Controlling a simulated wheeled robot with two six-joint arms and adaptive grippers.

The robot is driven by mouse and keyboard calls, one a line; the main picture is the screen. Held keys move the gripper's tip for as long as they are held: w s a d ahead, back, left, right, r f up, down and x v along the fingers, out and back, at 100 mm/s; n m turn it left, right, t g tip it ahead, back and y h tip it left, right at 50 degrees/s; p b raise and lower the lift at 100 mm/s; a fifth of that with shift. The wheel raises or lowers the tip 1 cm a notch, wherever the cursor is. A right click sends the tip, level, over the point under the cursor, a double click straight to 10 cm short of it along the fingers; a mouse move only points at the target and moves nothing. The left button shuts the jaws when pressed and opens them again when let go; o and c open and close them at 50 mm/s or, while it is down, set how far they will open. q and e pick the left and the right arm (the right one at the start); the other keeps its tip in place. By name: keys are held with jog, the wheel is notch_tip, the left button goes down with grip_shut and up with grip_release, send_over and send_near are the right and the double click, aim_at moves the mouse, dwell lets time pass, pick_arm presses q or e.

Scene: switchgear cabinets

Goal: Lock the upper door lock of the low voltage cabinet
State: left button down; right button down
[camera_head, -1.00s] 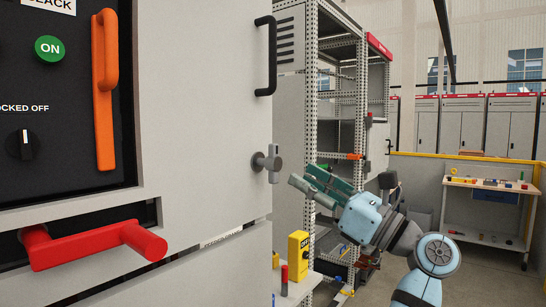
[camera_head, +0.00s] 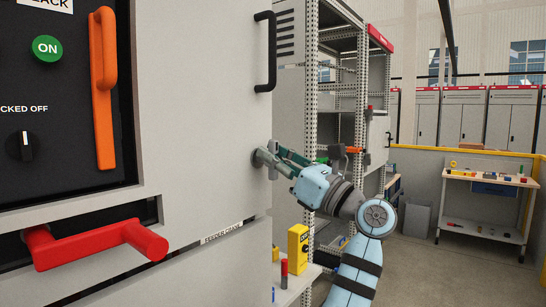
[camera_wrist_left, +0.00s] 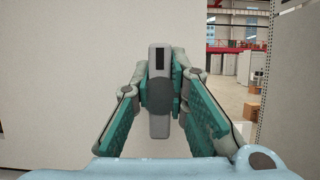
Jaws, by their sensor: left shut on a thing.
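The upper door lock (camera_head: 260,158) is a grey handle on a round base near the right edge of the cabinet door (camera_head: 205,120). My left gripper (camera_head: 274,160) is at it in the head view, partly covering it. In the left wrist view, the lock (camera_wrist_left: 159,60) is a grey upright bar with a dark round middle and a dark slot near its top. My left gripper (camera_wrist_left: 162,95) has its green-padded fingers on both sides of the bar and is shut on it. My right gripper is not in view.
A black door handle (camera_head: 265,50) is above the lock. A red handle (camera_head: 95,243) and an orange handle (camera_head: 104,90) are to the left. A perforated metal rack (camera_head: 311,100) stands behind the arm. A yellow box (camera_head: 297,248) is below it. A workbench (camera_head: 490,180) stands at the right.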

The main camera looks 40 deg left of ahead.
pick_arm(q)
jog(key=shift+d, duration=0.1)
jog(key=shift+m, duration=0.4)
jog(key=m+t+p, duration=0.2)
jog(key=m, duration=0.1)
jog(key=shift+w+r+m, duration=0.1)
jog(key=shift+r+m, duration=0.05)
jog(key=shift+m, duration=0.25)
jog(key=m+t+h+p, duration=0.1)
jog(key=m+p, duration=0.2)
jog(key=m+t+h+p, duration=0.1)
jog(key=m+t+p, duration=0.1)
jog(key=m+p, duration=0.2)
jog(key=m+t+h+p, duration=0.1)
jog(key=m+p, duration=0.2)
jog(key=p, duration=0.1)
jog(key=shift+w+m+t, duration=0.2)
jog(key=shift+m+t, duration=0.2)
jog(key=shift+f+m+h+p, duration=0.25)
jog(key=shift+m+h+p, duration=0.25)
jog(key=shift+m, duration=0.6)
jog(key=m, duration=0.1)
jog(key=m+h, duration=0.1)
jog(key=m, duration=0.2)
jog(key=shift+w+f+m+h, duration=0.1)
jog(key=shift+f+m+h, duration=0.15)
jog(key=shift+m+h, duration=0.15)
jog(key=c, duration=1.6)
grip_release()
jog(key=shift+o, duration=0.2)
